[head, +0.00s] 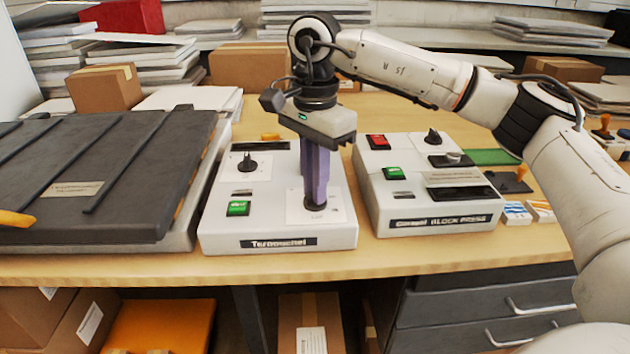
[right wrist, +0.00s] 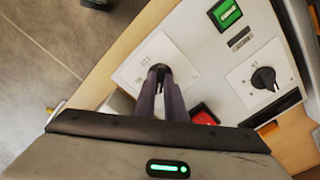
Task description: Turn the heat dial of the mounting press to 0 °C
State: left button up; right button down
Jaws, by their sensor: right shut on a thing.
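A white control box (head: 277,229) with a front label reading roughly "Ternouchel" stands mid-table. My right gripper (head: 315,200) points down, shut on a black dial (head: 316,206) on the box's front right white plate. In the right wrist view the same dial (right wrist: 161,66) shows between the fingertips, on a plate with small marks too blurred to read. The dial's pointer is mostly hidden by the fingers. A second black dial (head: 247,163) sits at the box's back left, untouched. A green switch (head: 238,208) is in front of it. My left gripper is not in view.
A second white box (head: 430,217) labelled "BLOCK PRESS" stands right, with dials and switches. A large dark-lidded press (head: 100,170) lies left. A red switch (right wrist: 204,115) is close beside my right fingers. Cardboard boxes (head: 105,88) and stacked boards fill the back.

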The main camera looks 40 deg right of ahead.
jog(key=shift+n, duration=0.8)
jog(key=n+p, duration=0.1)
jog(key=n, duration=0.1)
jog(key=shift+n, duration=0.4)
jog(key=n, duration=0.4)
jog(key=shift+n+p, duration=0.3)
jog(key=shift+n, duration=0.8)
jog(key=c, duration=1.8)
grip_release()
